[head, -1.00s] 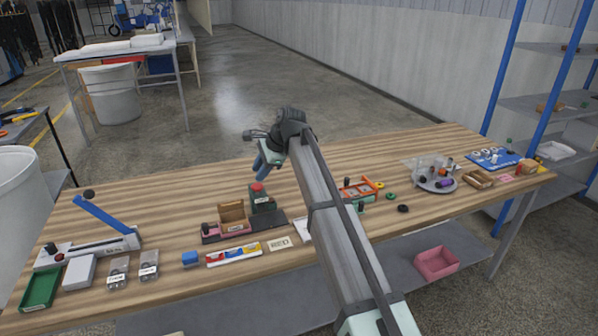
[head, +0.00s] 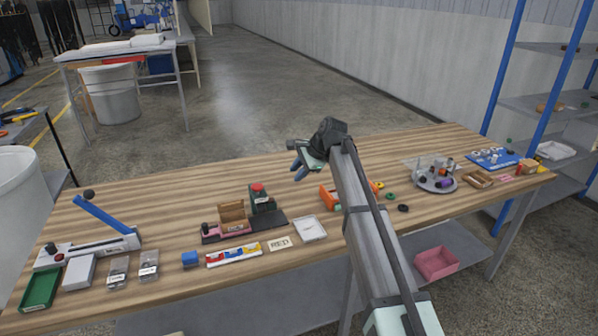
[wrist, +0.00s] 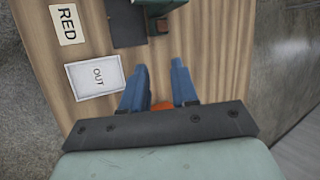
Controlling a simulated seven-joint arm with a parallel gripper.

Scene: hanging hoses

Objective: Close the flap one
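A small brown box (head: 235,219) with a raised panel sits on a dark fixture, beside a green block with a red button (head: 258,193). The raised panel may be the flap, but I cannot read a label that names flap one. My gripper (head: 298,168) is above the table, behind and to the right of the green block. Its two blue fingers are apart and empty in the wrist view (wrist: 158,82). An orange piece (wrist: 162,106) shows low between the fingers, and the orange frame (head: 328,199) is partly hidden by my arm in the head view.
A blue lever device (head: 100,218) stands at the left. A round grey tray (head: 437,183) with several parts stands at the right.

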